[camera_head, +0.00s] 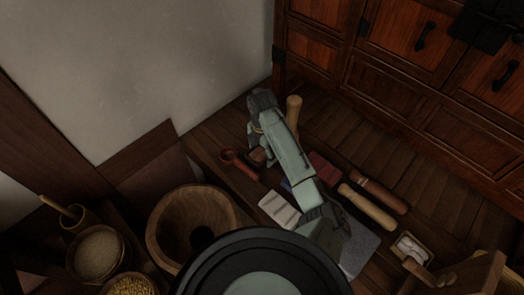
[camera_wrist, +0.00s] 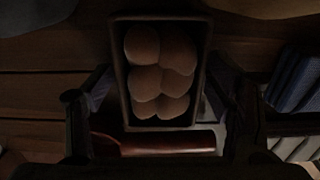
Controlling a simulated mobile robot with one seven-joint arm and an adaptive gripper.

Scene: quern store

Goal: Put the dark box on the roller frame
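The dark box (camera_wrist: 119,75) is open-topped and holds several round brown items (camera_wrist: 160,75). It lies in the middle of the wrist view. My gripper (camera_wrist: 160,97) has one finger on each side of the box's near end, with a narrow gap seeming to show on both sides. It looks open. In the head view my arm and gripper hang over the bench and hide most of the spot below; I cannot pick out the box there for sure. I cannot identify the roller frame with certainty; a pale slatted panel (camera_head: 279,210) lies on the bench.
A reddish wooden handle (camera_wrist: 160,144) lies close to the box's near end. Blue folded cloth (camera_wrist: 297,80) is to the right. A ladle (camera_head: 238,160), wooden rollers (camera_head: 367,207), a grey slab (camera_head: 360,250) and a small tray (camera_head: 411,246) crowd the bench. A cabinet (camera_head: 420,75) stands behind.

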